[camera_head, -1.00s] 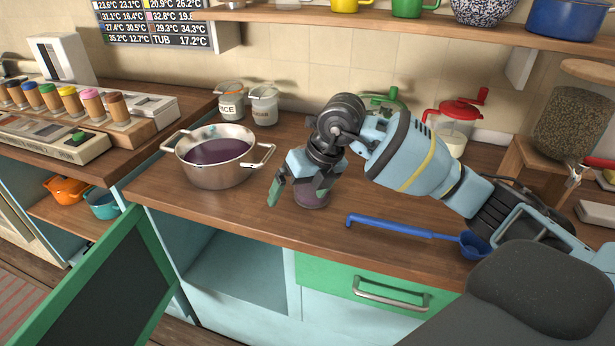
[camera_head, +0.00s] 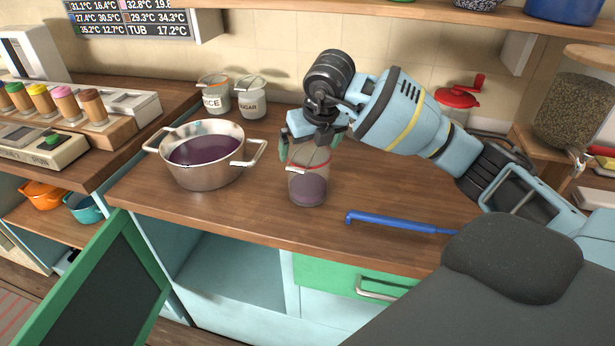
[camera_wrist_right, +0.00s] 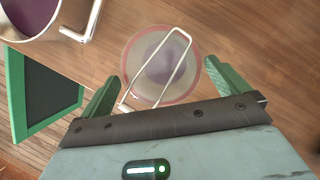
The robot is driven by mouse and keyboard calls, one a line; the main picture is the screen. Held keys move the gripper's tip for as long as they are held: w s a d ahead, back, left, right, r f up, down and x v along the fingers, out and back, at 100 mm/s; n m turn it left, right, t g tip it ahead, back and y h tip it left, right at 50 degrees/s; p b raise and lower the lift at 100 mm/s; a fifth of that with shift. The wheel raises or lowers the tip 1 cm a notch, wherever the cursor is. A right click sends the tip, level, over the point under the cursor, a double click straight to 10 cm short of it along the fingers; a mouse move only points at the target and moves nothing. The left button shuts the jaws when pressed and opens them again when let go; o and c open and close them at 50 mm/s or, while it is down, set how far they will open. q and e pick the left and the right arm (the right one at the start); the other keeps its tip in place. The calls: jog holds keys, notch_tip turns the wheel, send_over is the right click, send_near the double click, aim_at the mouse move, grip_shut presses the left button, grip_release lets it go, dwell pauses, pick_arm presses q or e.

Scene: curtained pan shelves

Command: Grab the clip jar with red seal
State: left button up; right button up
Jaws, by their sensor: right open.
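The clip jar with red seal (camera_head: 308,185) stands upright on the wooden counter, right of the pot. It is clear glass with a wire clip and purple contents in its lower part. My right gripper (camera_head: 310,147) is above the jar, pointing down, with its green fingers apart. In the right wrist view the jar (camera_wrist_right: 160,62) shows from above, its wire bail across the lid. The right gripper's fingertips (camera_wrist_right: 162,75) appear on either side of the jar's near part; I cannot tell whether they touch it. My left gripper is not in view.
A steel pot (camera_head: 205,160) of purple liquid stands left of the jar. Two labelled canisters (camera_head: 232,95) stand behind it. A blue ladle (camera_head: 400,222) lies to the right. A green-framed door (camera_head: 95,280) hangs open below the counter's front edge.

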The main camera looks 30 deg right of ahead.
aim_at(308, 147)
jog(key=shift+x, duration=2.6)
jog(key=c, duration=1.7)
jog(key=shift+w+r, duration=0.1)
jog(key=shift+r, duration=1.75)
jog(key=a, duration=0.5)
jog(key=s+a+r+b, duration=0.1)
jog(key=a, duration=0.4)
jog(key=s+a, duration=0.1)
jog(key=a, duration=0.5)
jog(key=shift+r+b, duration=0.3)
jog(key=shift+b, duration=0.1)
